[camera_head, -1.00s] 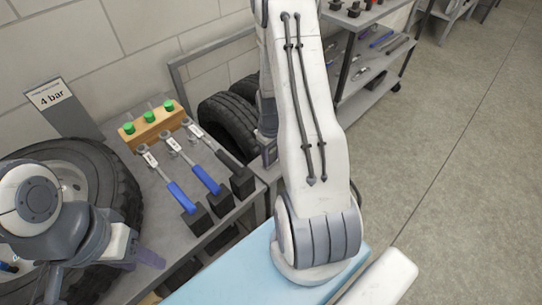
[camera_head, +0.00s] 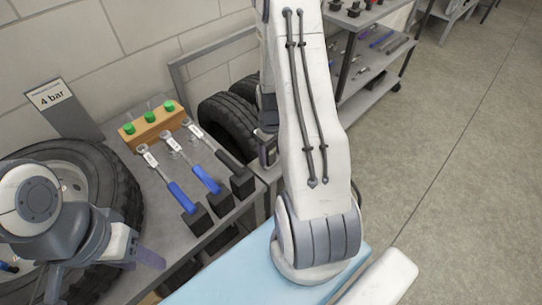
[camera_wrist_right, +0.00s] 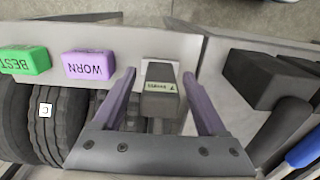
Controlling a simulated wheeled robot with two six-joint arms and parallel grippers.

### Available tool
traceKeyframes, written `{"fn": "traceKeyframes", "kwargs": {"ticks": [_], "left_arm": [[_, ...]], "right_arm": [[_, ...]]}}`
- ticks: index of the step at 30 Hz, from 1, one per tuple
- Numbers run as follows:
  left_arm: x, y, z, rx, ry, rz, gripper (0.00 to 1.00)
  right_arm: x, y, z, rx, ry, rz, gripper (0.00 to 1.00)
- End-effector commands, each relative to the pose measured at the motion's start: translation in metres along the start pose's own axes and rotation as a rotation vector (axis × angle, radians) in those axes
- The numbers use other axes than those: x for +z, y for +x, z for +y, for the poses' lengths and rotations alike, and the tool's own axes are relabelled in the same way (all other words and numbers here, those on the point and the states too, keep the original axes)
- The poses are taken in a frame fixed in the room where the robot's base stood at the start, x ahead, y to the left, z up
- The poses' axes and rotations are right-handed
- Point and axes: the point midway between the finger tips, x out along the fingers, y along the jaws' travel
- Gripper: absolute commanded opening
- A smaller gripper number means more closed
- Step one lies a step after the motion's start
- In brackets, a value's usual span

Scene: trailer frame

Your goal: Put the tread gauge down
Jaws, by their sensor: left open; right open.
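In the right wrist view, my right gripper (camera_wrist_right: 159,75) is open, with its purple fingers apart. A grey block with a small pale label (camera_wrist_right: 160,88), which may be the tread gauge, lies between the fingers, with a gap on each side. The label is too small to read. In the head view my right arm hides most of its own gripper, and I cannot make out the gauge there. My left gripper (camera_head: 148,257) is open and empty, beside the wheel at the lower left.
A green BEST block (camera_wrist_right: 25,60) and a purple WORN block (camera_wrist_right: 89,65) sit by tyres, one marked C (camera_wrist_right: 45,118). Several torque wrenches (camera_head: 180,190) and black blocks lie on the grey bench. Floor at right is clear.

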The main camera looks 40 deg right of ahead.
Motion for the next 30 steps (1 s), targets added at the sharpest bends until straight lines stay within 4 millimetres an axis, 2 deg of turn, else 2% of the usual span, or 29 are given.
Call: {"fn": "traceKeyframes", "kwargs": {"ticks": [6,12,17,23,26,29,30], "left_arm": [[0.000,-0.003,0.000,0.000,0.000,0.000,0.50],[0.000,-0.004,0.000,0.000,0.000,0.000,0.50],[0.000,-0.005,0.000,0.000,0.000,0.000,0.50],[0.000,-0.005,0.000,0.000,0.000,0.000,0.50],[0.000,-0.005,0.000,0.000,0.000,0.000,0.50],[0.000,-0.005,0.000,0.000,0.000,0.000,0.50],[0.000,-0.005,0.000,0.000,0.000,0.000,0.50]], "right_arm": [[-0.001,-0.051,0.001,0.004,0.000,0.005,0.75],[-0.001,-0.086,0.000,0.002,0.000,0.003,0.75],[0.000,-0.100,0.000,0.001,0.000,0.001,0.75],[0.000,-0.103,-0.001,0.000,-0.001,0.000,0.75],[-0.005,-0.110,-0.014,0.001,-0.022,0.005,0.75],[-0.015,-0.127,-0.053,0.000,-0.077,0.013,0.75],[-0.018,-0.137,-0.076,-0.001,-0.108,0.020,0.75]]}}
